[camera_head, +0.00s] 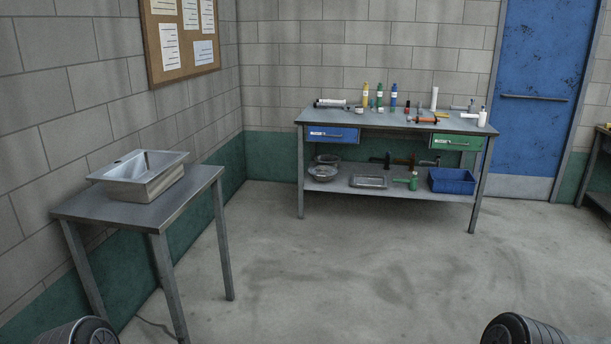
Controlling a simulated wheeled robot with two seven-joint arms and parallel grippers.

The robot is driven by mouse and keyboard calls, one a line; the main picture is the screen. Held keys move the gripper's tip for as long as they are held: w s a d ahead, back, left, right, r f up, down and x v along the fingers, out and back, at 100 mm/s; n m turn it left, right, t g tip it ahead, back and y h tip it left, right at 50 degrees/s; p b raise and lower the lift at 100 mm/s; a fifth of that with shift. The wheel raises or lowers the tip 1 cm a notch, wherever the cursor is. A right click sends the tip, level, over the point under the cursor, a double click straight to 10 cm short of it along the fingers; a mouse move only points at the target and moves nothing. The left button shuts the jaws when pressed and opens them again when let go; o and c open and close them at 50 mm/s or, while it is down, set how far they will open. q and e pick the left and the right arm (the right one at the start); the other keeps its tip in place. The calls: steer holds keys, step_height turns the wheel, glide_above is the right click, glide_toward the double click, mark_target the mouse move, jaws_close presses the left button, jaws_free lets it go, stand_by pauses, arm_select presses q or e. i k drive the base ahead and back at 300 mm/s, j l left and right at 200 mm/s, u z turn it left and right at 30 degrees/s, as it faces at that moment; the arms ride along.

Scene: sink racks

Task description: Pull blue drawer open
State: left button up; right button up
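A blue drawer (332,135) sits under the left side of the top of a grey metal workbench (388,120) by the back wall. It looks shut. A handle and a small label show on its front. A green drawer (456,142) sits under the right side of the same top. The workbench is well ahead of me across the floor. A dark rounded part of mine shows at each bottom corner of the picture. I cannot see the fingers of either gripper, and neither is near the drawer.
A side table (192,182) with a metal sink (142,176) stands at the left. The workbench carries bottles and tools; its lower shelf holds bowls, a tray and a blue bin (452,181). A blue door (541,95) is at the right. The floor (370,265) between is clear.

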mark_target(346, 135)
steer(key=i+z, duration=0.2)
steer(key=i, duration=1.1)
steer(key=i+j+z, duration=0.2)
steer(key=i, duration=1.1)
steer(key=i+l+z, duration=0.2)
steer(key=i, duration=0.55)
steer(key=i+j+z, duration=0.2)
steer(key=i, duration=0.5)
steer(key=i+j+z, duration=0.15)
steer(key=i, duration=0.55)
steer(key=i+l+u, duration=0.15)
steer(key=i, duration=0.3)
steer(key=i+l+u, duration=0.2)
steer(key=i, duration=0.25)
steer(key=i+l+u, duration=0.15)
steer(key=i+l, duration=0.2)
steer(key=i, duration=0.1)
